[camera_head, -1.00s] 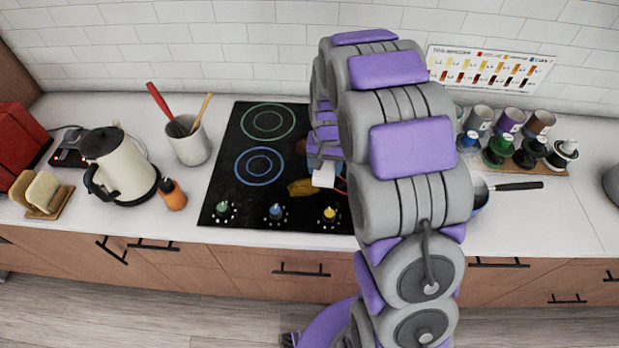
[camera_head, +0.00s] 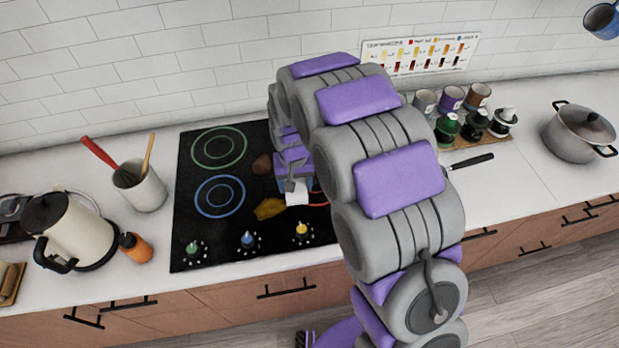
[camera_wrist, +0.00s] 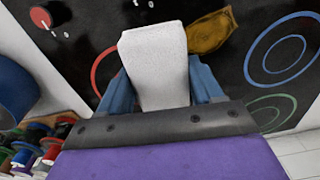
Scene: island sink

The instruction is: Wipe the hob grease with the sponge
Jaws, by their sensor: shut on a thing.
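The black hob (camera_head: 190,235) is set in the white counter. A yellow-brown grease patch (camera_head: 270,209) lies on it, left of my gripper; a darker brown patch (camera_head: 262,165) lies farther back. My gripper (camera_head: 294,185) is over the hob's right part, partly hidden by my arm. It is shut on the white sponge (camera_head: 297,193). In the wrist view the sponge (camera_wrist: 153,60) sits between the blue fingers of my gripper (camera_wrist: 158,78), and the yellow-brown patch (camera_wrist: 210,32) shows just beyond it, to the right. I cannot tell whether the sponge touches the hob.
Knobs (camera_head: 248,240) line the hob's front edge. Bottles and cups (camera_head: 472,123) and a lidded pot (camera_head: 580,133) stand right.

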